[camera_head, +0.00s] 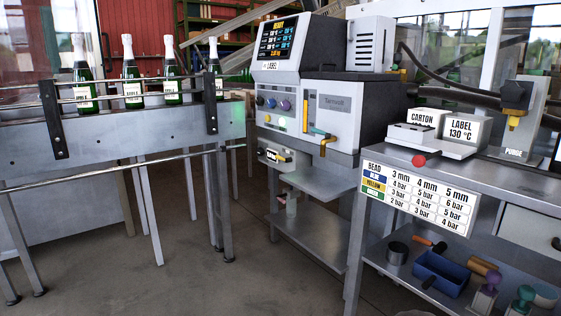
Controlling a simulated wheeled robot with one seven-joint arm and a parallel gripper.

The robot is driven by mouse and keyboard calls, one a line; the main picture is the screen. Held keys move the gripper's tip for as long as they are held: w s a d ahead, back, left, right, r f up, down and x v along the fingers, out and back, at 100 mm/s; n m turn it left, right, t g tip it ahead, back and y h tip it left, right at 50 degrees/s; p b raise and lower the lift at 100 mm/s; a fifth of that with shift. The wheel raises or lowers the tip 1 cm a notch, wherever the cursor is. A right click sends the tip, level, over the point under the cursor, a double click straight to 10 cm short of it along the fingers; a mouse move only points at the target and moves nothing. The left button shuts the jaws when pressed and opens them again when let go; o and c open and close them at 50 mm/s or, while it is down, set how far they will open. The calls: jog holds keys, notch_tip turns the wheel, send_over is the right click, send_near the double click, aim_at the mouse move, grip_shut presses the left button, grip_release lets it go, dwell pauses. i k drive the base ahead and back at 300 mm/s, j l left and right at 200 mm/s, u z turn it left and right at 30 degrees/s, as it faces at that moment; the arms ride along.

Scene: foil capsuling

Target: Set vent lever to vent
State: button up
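The machine (365,95) stands in the middle, with a lit screen (277,38) on its upper left. My gripper is not in view.
A conveyor (130,130) with several foil-topped bottles and guide rails is at left. Open floor lies in front.

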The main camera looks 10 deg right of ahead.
aim_at(288, 160)
jog(key=i+u, duration=0.15)
jog(key=i, duration=1.1)
jog(key=i+l+u, duration=0.2)
jog(key=i, duration=1.05)
jog(key=j, duration=0.1)
